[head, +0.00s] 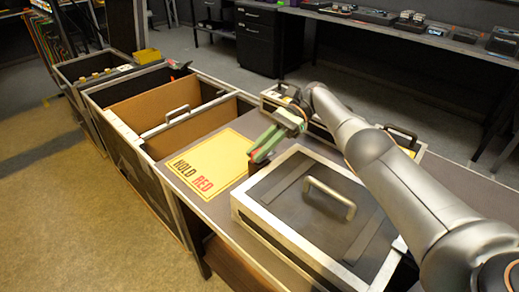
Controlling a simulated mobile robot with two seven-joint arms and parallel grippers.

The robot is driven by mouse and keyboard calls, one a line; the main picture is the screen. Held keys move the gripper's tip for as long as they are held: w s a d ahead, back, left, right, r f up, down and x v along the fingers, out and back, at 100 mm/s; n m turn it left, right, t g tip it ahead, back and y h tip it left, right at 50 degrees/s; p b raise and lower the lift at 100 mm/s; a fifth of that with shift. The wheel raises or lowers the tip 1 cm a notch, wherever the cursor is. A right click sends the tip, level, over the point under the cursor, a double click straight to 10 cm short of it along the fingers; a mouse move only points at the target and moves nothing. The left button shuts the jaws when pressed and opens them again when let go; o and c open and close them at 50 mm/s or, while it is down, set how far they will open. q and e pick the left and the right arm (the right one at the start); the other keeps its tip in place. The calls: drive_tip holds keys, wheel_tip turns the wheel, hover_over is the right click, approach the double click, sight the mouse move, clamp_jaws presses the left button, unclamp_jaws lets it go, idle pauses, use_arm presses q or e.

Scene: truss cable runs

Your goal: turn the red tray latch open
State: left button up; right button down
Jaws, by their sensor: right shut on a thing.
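My right gripper (258,158) reaches in from the right, with green fingers pointing down at the back left corner of the grey-lidded case (271,193). It is shut on a small reddish part at that corner, which looks like the red tray latch (253,168). The fingers cover most of the latch, so I cannot tell how far it is turned. The case lid is down, with a metal handle (330,198) on top. My left gripper is not in view.
A yellow sign (215,160) reading HOLD RED lies on the table left of the case. Open black cases (160,95) with a brown panel stand further left. Another handled case (402,133) is behind my right arm. A bench with equipment (400,25) runs along the back.

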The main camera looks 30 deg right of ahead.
drive_tip(key=shift+s+f, duration=0.1)
drive_tip(key=shift+f, duration=0.1)
drive_tip(key=c, duration=0.9)
unclamp_jaws()
drive_tip(key=shift+r, duration=0.1)
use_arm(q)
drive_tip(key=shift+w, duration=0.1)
use_arm(e)
drive_tip(key=shift+o, duration=0.2)
